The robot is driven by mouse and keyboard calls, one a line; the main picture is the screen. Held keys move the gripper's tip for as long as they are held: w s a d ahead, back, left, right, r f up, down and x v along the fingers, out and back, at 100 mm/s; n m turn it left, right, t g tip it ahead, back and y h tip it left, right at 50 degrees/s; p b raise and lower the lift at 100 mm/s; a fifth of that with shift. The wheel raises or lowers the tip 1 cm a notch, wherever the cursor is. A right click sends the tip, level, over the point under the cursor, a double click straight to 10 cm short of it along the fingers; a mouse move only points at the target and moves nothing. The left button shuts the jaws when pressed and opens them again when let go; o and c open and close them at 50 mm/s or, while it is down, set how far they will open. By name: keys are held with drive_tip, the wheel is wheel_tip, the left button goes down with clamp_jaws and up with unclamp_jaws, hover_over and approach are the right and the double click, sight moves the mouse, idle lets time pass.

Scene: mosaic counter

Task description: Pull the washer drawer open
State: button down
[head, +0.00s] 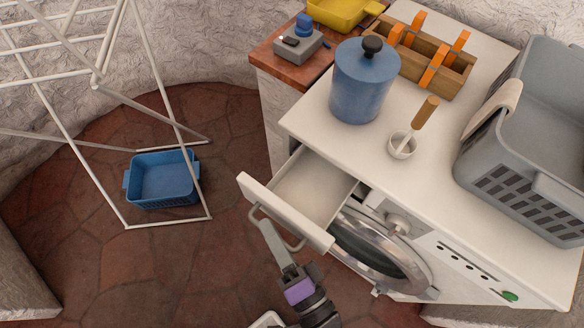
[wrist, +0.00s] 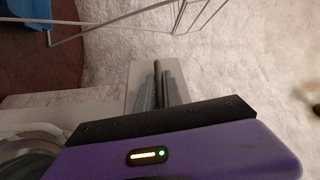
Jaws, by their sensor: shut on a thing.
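The washer drawer (head: 284,211) is white and stands pulled out from the upper left of the washer front. Its inside shows and looks empty. A grey bar handle (head: 292,244) runs along its front face. My gripper (head: 266,224), with a purple band behind it, reaches up from below and is shut on this handle near its left part. In the wrist view my gripper's fingers (wrist: 160,88) are close together in front of the pale drawer front (wrist: 137,78). The fingers hide part of the handle. The white washer (head: 470,262) has a round door below the drawer.
A drying rack (head: 165,85) and blue tub (head: 163,180) are at left. Floor before the drawer is clear.

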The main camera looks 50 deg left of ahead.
drive_tip(key=s+d, duration=0.1)
drive_tip(key=s, duration=0.4)
drive_tip(key=shift+s+d, duration=0.3)
drive_tip(key=shift+s, duration=0.1)
drive_tip(key=shift+f, duration=0.1)
drive_tip(key=c, duration=1.5)
unclamp_jaws()
drive_tip(key=d, duration=0.5)
drive_tip(key=s+d, duration=0.1)
drive_tip(key=d, duration=0.1)
drive_tip(key=shift+s+d+f+b, duration=0.1)
drive_tip(key=shift+d+f+b, duration=0.15)
drive_tip(key=shift+d+b, duration=0.1)
